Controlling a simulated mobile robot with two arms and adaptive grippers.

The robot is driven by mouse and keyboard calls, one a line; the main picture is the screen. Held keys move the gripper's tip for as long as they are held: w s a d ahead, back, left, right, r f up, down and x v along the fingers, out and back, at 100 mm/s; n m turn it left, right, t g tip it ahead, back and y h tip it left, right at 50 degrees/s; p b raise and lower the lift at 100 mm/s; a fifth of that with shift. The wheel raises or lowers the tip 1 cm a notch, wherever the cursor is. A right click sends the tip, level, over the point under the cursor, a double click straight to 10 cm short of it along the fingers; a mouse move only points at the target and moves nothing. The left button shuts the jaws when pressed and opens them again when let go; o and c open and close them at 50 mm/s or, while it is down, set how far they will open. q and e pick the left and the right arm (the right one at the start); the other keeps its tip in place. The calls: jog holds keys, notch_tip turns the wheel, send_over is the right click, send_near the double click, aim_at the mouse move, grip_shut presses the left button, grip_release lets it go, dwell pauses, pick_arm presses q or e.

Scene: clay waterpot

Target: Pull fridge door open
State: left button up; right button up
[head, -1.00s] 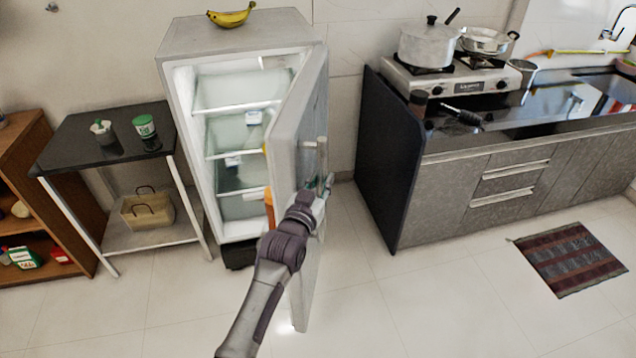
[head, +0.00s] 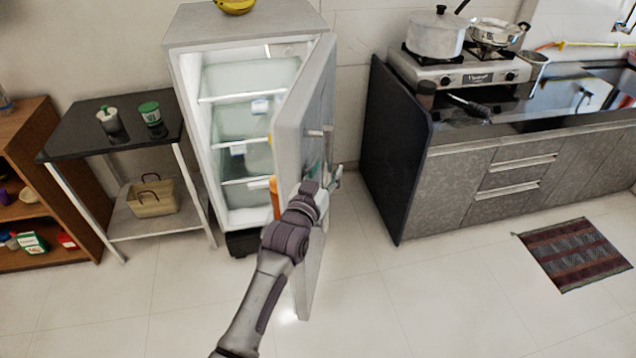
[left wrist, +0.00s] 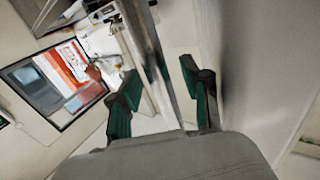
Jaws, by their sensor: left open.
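The white fridge door (head: 292,150) stands ajar in the head view, swung out toward me with the lit interior showing. Its vertical handle (head: 328,148) is on the door's outer face. My left gripper (head: 326,175) is at the lower part of this handle, on the outer side of the door. In the left wrist view, the open fingers of the left gripper (left wrist: 160,82) have the handle bar (left wrist: 155,50) between them, with visible gaps. The door face (left wrist: 245,75) is to the right there. My right gripper is not in view.
Bananas (head: 236,6) lie on top of the fridge body (head: 240,28). A black-topped table (head: 85,135) stands left of the fridge. The counter's dark side panel (head: 395,150) is to the right. The floor (head: 370,290) in front is clear up to a striped mat (head: 573,255).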

pick_arm(q)
jog(key=v, duration=1.1)
jog(key=shift+s, duration=0.2)
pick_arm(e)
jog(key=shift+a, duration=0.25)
